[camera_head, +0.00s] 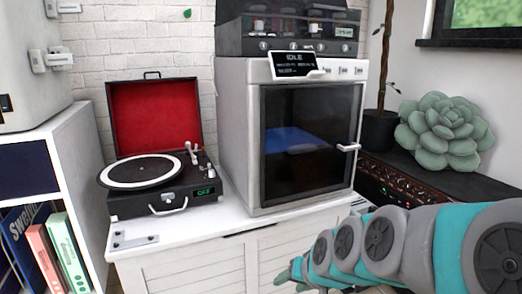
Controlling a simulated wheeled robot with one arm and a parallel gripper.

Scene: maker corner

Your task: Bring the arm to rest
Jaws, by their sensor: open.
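My arm, teal and grey, reaches in from the right edge of the head view across the lower right. It is bent low in front of the white cabinet (185,270). My gripper (288,272) is at the arm's far end, near the bottom edge, in front of the cabinet's doors and below its top. It is small and partly hidden by my own arm links. Its jaws are open, and I see nothing held in them.
On the cabinet stand an open turntable (160,195) with a red-lined lid and a white enclosed machine (235,150) with a dark door. A black amplifier (400,187) and a succulent (445,132) are at right. A bookshelf (80,160) stands left.

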